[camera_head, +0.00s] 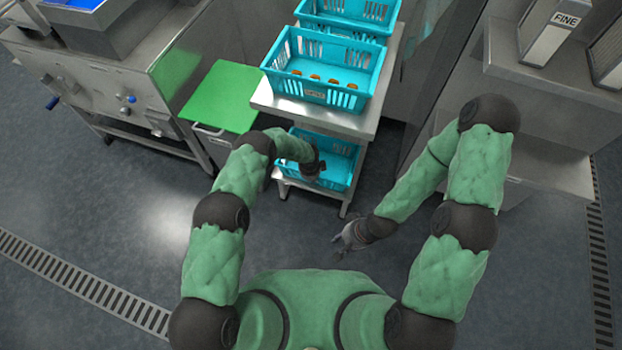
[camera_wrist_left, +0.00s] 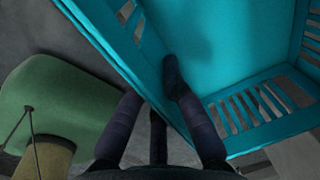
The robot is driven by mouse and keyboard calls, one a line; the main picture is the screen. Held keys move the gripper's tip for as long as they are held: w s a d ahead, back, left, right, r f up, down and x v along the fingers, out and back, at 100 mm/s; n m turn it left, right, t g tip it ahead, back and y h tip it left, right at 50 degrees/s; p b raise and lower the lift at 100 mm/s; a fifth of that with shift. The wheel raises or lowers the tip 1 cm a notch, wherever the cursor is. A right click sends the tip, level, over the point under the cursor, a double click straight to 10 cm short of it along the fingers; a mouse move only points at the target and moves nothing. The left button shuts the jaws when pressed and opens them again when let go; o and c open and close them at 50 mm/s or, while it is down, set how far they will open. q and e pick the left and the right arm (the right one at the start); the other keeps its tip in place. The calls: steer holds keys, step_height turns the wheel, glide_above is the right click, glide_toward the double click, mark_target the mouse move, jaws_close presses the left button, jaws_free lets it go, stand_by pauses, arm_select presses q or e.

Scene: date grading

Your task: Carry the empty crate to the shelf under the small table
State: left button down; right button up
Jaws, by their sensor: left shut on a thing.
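The empty turquoise crate (camera_head: 342,150) is at the lower shelf (camera_head: 308,187) of the small steel table (camera_head: 349,123), partly under its top. I cannot tell whether its whole base rests on the shelf. My left gripper (camera_head: 317,171) is at the crate's near left side. In the left wrist view its fingers (camera_wrist_left: 172,95) straddle the wall of the crate (camera_wrist_left: 230,45), one inside and one outside, shut on it. The crate's inside is bare there. My right gripper (camera_head: 345,240) is open and empty, low over the floor in front of the table.
A turquoise crate with several dates (camera_head: 320,91) stands on the tabletop, with another crate (camera_head: 350,10) behind it. A green-lidded bin (camera_head: 222,97) is close on the left. A steel counter (camera_head: 537,75) with a FINE bin (camera_head: 553,30) is right. The front floor is clear.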

arm_select(q)
steer(key=c, duration=1.4)
jaws_free()
steer(key=shift+r, duration=0.2)
step_height(320, 180, up, 6)
steer(key=p, duration=0.3)
steer(key=s+a+r+n+h, duration=0.1)
steer(key=s+a+r+n, duration=0.2)
steer(key=s+n, duration=0.5)
steer(key=s+a+r+n+h, duration=0.1)
steer(key=s+a+r+n, duration=0.2)
steer(key=s+r+n, duration=0.2)
steer(key=s+a+r+n+g+h, duration=0.1)
steer(key=s+a+r+n, duration=0.2)
steer(key=s+n, duration=0.8)
steer(key=shift+s+r+h, duration=0.1)
steer(key=shift+s+r, duration=0.2)
steer(key=shift+s, duration=0.85)
steer(key=shift+s+r+h, duration=0.1)
steer(key=shift+s+r, duration=0.25)
steer(key=shift+s, duration=0.85)
steer(key=shift+s+r+h, duration=0.1)
steer(key=shift+s+r, duration=0.2)
steer(key=shift+s, duration=0.85)
